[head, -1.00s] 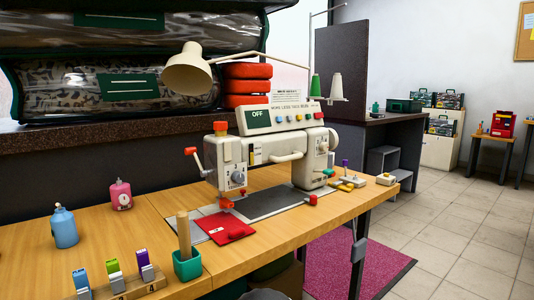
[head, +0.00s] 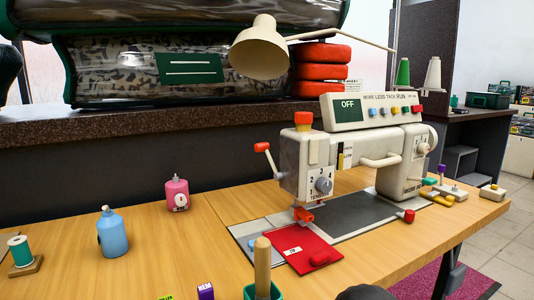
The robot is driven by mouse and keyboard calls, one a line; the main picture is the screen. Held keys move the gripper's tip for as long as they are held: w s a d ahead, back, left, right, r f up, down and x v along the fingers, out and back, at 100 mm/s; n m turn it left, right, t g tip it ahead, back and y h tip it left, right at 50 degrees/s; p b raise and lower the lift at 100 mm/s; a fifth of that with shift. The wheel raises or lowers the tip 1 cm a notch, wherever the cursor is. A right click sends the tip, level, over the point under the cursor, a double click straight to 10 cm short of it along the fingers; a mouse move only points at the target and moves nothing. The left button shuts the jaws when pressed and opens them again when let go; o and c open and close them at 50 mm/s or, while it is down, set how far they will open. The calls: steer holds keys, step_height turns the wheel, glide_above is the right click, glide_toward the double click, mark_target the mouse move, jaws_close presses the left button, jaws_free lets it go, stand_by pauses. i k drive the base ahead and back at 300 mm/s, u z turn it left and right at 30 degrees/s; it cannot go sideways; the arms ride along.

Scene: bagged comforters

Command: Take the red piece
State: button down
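A flat red piece (head: 301,247) lies on the sewing table at the front left of the sewing machine's bed, under the needle area. It carries a small white label and a raised red lump near its front edge. The white sewing machine (head: 355,160) stands behind and to the right of it, its display reading OFF. A small red-orange part (head: 303,214) of the machine sits just at the piece's back edge; I cannot tell whether they touch.
A green holder with a wooden stick (head: 262,268) stands in front of the piece. A blue bottle (head: 112,233), a pink bottle (head: 177,194) and a green thread spool (head: 20,251) stand to the left. A lamp (head: 260,48) hangs above. Bagged comforters (head: 130,68) and red rolls (head: 322,68) lie on the ledge behind.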

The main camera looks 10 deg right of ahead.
mark_target(306, 252)
steer(key=k, duration=0.5)
steer(key=u, duration=1.85)
steer(key=i, duration=0.5)
steer(key=z, duration=3.6)
